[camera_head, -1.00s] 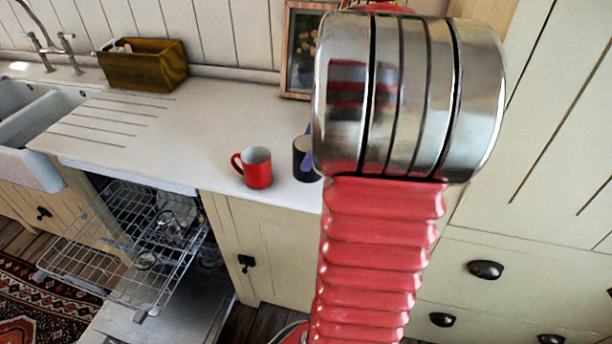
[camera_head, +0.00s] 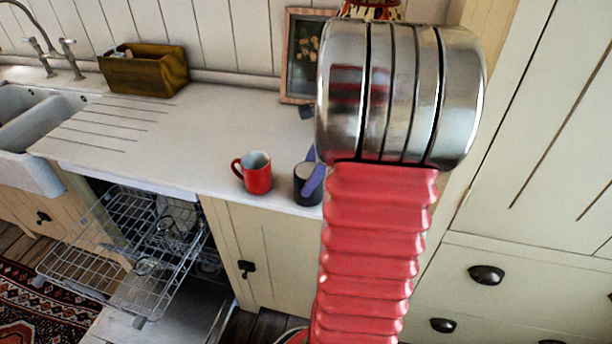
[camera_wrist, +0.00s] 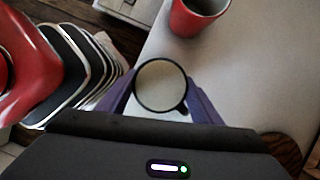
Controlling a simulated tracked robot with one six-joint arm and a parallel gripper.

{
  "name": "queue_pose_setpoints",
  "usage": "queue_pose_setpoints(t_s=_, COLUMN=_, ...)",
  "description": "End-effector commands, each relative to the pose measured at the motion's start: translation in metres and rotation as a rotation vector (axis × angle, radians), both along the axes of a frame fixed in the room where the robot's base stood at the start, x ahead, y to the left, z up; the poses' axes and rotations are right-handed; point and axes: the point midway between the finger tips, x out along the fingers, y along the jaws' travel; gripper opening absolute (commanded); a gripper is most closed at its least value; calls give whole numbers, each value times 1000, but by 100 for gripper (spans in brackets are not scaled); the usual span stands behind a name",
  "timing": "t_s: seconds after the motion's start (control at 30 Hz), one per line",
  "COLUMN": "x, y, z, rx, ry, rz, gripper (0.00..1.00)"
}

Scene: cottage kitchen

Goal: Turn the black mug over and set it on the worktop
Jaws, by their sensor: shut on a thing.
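The black mug (camera_head: 305,190) is at the right part of the worktop (camera_head: 200,140), near its front edge. It looks upright, its pale inside showing at the top. My gripper (camera_head: 315,172) has purple fingers, partly hidden by my arm in the head view. In the wrist view the fingers (camera_wrist: 162,100) are shut on the black mug, one on each side. The mug's round dark rim and pale inside (camera_wrist: 161,84) face that camera. I cannot tell whether its base touches the worktop.
A red mug (camera_head: 257,176) stands upright close by on the left. An open dishwasher rack (camera_head: 125,255) is below the worktop. A wooden box (camera_head: 145,72) and a picture frame (camera_head: 296,60) stand at the back. The worktop's middle is clear.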

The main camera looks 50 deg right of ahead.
Motion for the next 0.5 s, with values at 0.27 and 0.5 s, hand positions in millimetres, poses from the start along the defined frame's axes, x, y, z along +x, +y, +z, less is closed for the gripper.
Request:
queue_pose_setpoints(t_s=0.27, x=0, y=0, z=-1, rx=-1, ry=-1, rz=0, gripper=28)
queue_pose_setpoints(t_s=0.5, x=0, y=0, z=-1, rx=0, ry=0, rz=0, gripper=74)
